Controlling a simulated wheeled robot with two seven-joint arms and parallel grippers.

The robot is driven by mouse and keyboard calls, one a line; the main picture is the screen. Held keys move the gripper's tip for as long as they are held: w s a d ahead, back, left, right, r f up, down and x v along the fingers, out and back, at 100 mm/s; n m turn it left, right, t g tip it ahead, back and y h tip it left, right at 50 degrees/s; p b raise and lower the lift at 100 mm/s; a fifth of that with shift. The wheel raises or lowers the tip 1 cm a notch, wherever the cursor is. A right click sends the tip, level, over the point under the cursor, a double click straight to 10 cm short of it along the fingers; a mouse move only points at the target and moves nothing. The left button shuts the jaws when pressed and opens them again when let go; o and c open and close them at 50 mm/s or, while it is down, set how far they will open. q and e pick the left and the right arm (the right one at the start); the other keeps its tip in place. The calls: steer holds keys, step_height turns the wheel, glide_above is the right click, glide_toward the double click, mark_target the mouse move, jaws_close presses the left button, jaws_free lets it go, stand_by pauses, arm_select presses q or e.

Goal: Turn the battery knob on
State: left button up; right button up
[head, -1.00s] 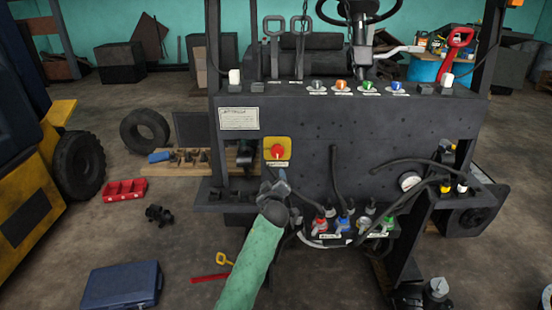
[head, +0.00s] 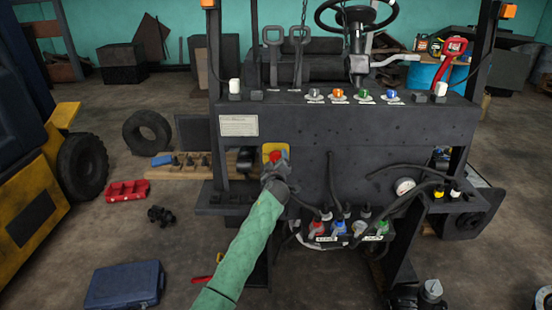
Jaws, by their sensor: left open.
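The battery knob (head: 274,155) is red and sits on a yellow plate (head: 267,149) at the left of the forklift's dark front panel. My left gripper (head: 273,166) is open, at the end of my green-sleeved arm, right at the lower part of the knob. It covers the bottom of the plate and part of the knob. I cannot tell whether the fingers touch the knob or lie on both sides of it. My right gripper is not in view.
Colored knobs (head: 338,94) line the panel's top edge. Hoses and colored connectors (head: 338,228) stand below and right of my left gripper. A wooden plank (head: 180,172) with dark parts lies left of the panel. A blue case (head: 124,285) and red tray (head: 127,190) are on the floor.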

arm_select(q)
steer(key=shift+w, duration=0.25)
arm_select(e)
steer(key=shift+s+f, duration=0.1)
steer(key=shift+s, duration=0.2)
arm_select(q)
steer(key=c, duration=1)
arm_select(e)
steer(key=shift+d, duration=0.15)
arm_select(q)
steer(key=shift+f, duration=0.1)
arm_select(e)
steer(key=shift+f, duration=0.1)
